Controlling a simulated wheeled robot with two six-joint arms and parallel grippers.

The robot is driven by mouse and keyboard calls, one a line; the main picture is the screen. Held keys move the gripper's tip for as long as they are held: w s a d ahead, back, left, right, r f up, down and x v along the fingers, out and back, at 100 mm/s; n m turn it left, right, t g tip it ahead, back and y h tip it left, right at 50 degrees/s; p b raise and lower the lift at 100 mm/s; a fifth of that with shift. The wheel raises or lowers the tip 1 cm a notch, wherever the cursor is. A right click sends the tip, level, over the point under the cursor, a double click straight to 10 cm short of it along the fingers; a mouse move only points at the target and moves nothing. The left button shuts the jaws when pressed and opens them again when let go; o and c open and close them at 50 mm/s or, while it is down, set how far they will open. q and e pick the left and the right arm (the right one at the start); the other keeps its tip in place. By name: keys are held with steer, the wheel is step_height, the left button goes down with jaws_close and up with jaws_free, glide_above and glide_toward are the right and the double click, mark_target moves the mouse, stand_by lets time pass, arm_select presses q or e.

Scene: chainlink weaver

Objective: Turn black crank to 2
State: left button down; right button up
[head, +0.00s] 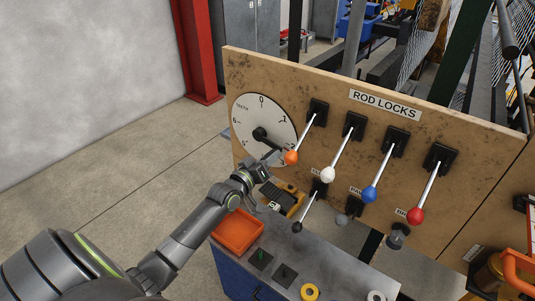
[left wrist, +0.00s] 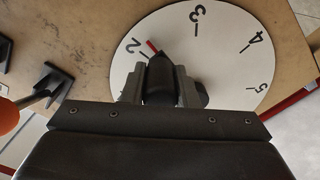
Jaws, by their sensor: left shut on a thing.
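The white dial (head: 247,118) with numbers is on the brown panel, 0 at its top. The black crank (head: 260,133) sits at its middle and its arm runs down right towards my left gripper (head: 272,160). In the left wrist view my left gripper (left wrist: 160,88) is shut on the black crank handle (left wrist: 160,78). A red pointer mark (left wrist: 152,45) shows just beyond the handle, close beside the tick at 2 (left wrist: 133,46), slightly on the side of 3. The gripper hides the dial's lower part in that view. My right gripper is not in view.
Right of the dial, levers with orange (head: 291,157), white (head: 328,174), blue (head: 369,194) and red (head: 416,216) knobs stick out of the panel (head: 300,82). The orange knob is close to my left gripper. Below are an orange tray (head: 237,232) and a grey bench top (head: 325,270).

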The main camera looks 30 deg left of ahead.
arm_select(q)
steer(key=shift+r+n+p, duration=0.75)
steer(key=shift+r+n, duration=0.05)
steer(key=shift+n, duration=0.1)
steer(key=c, duration=1.1)
jaws_free()
steer(key=s, duration=0.5)
steer(key=s+p, duration=0.1)
steer(key=s, duration=0.5)
steer(key=s+a+p, duration=0.1)
steer(key=s, duration=0.5)
steer(key=shift+s+a, duration=0.1)
steer(key=shift+s, duration=0.1)
